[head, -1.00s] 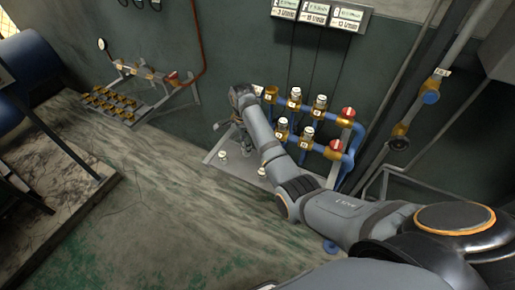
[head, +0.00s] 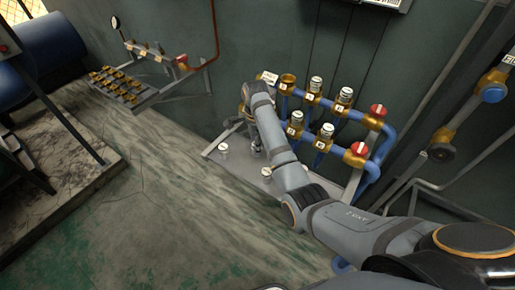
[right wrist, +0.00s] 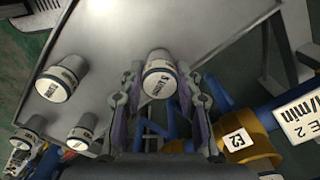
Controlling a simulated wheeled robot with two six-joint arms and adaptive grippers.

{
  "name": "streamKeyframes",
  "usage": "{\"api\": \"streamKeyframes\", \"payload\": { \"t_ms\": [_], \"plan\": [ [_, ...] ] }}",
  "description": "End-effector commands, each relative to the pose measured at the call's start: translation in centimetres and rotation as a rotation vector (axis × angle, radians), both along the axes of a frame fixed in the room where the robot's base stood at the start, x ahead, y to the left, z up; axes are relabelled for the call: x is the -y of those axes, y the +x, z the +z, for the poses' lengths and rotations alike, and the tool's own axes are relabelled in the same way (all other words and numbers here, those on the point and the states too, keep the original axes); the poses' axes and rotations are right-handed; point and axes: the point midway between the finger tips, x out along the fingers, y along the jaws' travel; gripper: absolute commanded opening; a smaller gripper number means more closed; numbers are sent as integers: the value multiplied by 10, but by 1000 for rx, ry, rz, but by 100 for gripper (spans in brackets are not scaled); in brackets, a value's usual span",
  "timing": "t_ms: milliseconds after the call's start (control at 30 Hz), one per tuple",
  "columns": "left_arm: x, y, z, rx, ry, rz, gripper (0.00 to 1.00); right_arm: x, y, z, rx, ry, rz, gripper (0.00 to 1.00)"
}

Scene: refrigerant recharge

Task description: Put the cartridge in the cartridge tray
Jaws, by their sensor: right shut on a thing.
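My right gripper (right wrist: 158,82) is shut on a white cartridge (right wrist: 158,74) with dark printing, seen between the two fingers in the right wrist view. In the head view my right gripper (head: 254,143) points down over the grey metal cartridge tray (head: 240,163), and my arm largely hides the held cartridge. The tray's bare plate also shows in the right wrist view (right wrist: 115,22). Other white cartridges stand on the tray, one at its left (head: 223,150) and one near its front edge (head: 266,172). I cannot tell whether the held cartridge touches the tray. My left gripper is out of view.
A manifold of blue pipes (head: 385,140) with brass fittings and red-topped valves (head: 378,110) stands right of the tray. One brass socket (head: 288,79) has no white cap. A rack of brass parts (head: 122,88) is at the back left. The floor in front is clear.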

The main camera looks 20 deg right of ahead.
Motion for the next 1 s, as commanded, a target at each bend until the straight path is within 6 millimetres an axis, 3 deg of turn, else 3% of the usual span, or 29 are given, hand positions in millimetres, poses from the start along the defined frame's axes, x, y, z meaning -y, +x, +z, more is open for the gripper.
{"api": "streamKeyframes", "payload": {
  "t_ms": [267, 300, 467, 800, 967, 1000],
  "plan": [
    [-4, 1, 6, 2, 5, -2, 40, 0, -1, -1, -4, 0, 0, 0],
    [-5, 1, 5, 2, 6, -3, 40, 0, -1, -2, -3, -1, 0, 36],
    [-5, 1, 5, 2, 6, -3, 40, 0, -1, -3, -3, 0, 0, 56],
    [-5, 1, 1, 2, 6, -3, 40, 0, 0, 0, 0, 0, 0, 56],
    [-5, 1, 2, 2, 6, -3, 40, 0, 1, 31, 4, 1, 0, 56],
    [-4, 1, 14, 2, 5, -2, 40, 0, 0, 49, 2, 1, 0, 56]
  ]
}}
